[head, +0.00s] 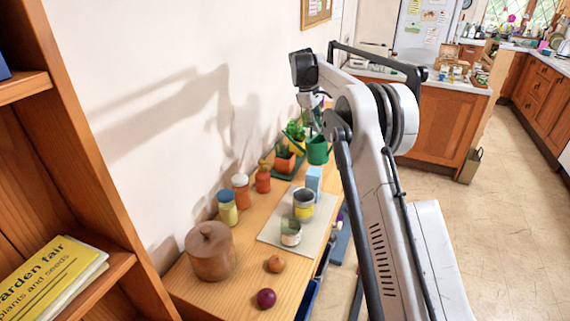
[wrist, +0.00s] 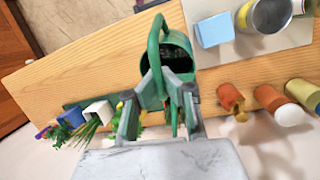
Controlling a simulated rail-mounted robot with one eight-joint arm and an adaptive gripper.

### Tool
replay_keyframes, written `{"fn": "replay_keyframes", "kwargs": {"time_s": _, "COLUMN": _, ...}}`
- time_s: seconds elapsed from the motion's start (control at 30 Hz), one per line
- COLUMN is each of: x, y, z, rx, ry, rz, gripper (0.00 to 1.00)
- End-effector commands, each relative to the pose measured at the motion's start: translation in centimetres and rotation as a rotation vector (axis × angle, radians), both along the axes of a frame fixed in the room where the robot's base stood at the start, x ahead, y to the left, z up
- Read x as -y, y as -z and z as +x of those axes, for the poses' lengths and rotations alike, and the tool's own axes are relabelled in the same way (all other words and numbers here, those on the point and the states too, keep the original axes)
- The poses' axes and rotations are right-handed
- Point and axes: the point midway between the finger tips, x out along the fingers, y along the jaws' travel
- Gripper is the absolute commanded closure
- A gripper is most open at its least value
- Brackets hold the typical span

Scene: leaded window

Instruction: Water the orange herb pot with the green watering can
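The green watering can (head: 317,150) is at the far end of the wooden table, right of the orange herb pot (head: 284,161). The pot holds a green plant and stands on a green tray. In the wrist view the can (wrist: 178,45) shows its dark open top and arched handle. My gripper (wrist: 168,85) has its two grey fingers on either side of a green part of the can and appears shut on it. I cannot tell whether the can touches the table. The orange pot is mostly hidden behind my gripper in the wrist view.
A blue pot (wrist: 72,116) and a white pot (wrist: 99,110) with herbs stand left of my gripper. A light blue box (head: 314,179) and an open tin (head: 303,203) stand on a pale mat. Spice jars (head: 241,188) line the wall side. A brown canister (head: 210,250) stands nearer.

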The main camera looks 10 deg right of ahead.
Motion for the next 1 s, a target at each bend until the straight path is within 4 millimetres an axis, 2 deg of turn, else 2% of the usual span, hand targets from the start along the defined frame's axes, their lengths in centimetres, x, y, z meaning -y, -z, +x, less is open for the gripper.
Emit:
{"fn": "replay_keyframes", "kwargs": {"time_s": 0.17, "x": 0.1, "y": 0.2, "z": 0.0, "rx": 0.005, "ry": 0.000, "rz": 0.005, "gripper": 1.00}}
{"fn": "replay_keyframes", "kwargs": {"time_s": 0.57, "x": 0.7, "y": 2.9, "z": -0.6, "rx": 0.115, "ry": 0.001, "rz": 0.121, "gripper": 1.00}}
{"fn": "replay_keyframes", "kwargs": {"time_s": 1.0, "x": 0.7, "y": 3.0, "z": -0.7, "rx": 0.131, "ry": 0.001, "rz": 0.139, "gripper": 1.00}}
